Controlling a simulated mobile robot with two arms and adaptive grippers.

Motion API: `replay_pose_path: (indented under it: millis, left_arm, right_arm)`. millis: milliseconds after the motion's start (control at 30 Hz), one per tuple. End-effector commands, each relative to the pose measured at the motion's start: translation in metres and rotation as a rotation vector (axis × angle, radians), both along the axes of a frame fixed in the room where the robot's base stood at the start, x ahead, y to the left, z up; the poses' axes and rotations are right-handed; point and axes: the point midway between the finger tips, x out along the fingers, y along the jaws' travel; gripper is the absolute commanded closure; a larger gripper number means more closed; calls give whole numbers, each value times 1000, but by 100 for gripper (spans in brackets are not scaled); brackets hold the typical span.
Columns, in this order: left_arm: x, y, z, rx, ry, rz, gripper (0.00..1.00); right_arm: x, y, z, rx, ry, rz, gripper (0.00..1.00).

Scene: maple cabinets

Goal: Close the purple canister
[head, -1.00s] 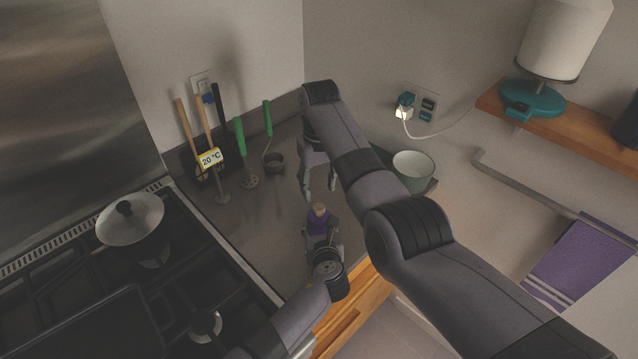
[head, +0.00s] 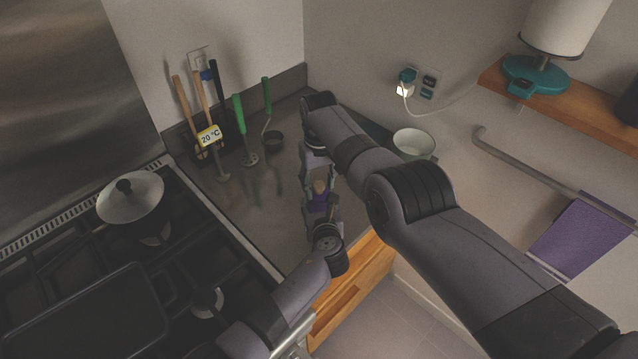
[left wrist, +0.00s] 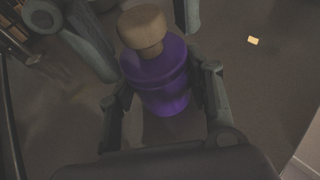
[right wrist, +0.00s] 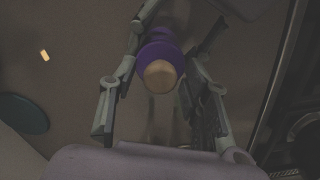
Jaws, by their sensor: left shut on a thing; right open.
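The purple canister (head: 318,203) is upright over the counter corner, with a tan cork-like lid (head: 320,186) at its top. My left gripper (left wrist: 162,92) is shut on the canister body (left wrist: 165,85). In the left wrist view the lid (left wrist: 142,28) sits at the mouth and looks slightly off-axis; I cannot tell how far in it is. My right gripper (right wrist: 160,78) is open, its fingers on either side of the lid (right wrist: 160,74) with gaps showing. In the head view the right gripper (head: 318,168) is just beyond the lid, partly hidden by its arm.
A stove with a lidded pot (head: 131,196) is at the left. Utensils and a holder (head: 200,150) stand at the back of the counter (head: 262,215). A white bowl (head: 414,143) is right of my right arm. A shelf (head: 560,108) holds a lamp.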

Motion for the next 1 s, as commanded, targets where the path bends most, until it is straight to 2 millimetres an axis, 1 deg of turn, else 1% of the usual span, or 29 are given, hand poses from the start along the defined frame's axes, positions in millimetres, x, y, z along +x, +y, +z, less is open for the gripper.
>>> replay_pose_path:
  millis: [133,400,467,1000]
  left_arm:
    - [0,0,0,0,0,0,100]
    - [0,0,0,0,0,0,100]
    - [0,0,0,0,0,0,100]
    - [0,0,0,1,0,0,100]
  right_arm:
    - [0,0,-3,0,0,0,57]
    - [-1,0,-4,1,0,0,57]
    - [-1,0,-4,1,0,0,60]
    - [-1,0,-4,1,0,0,96]
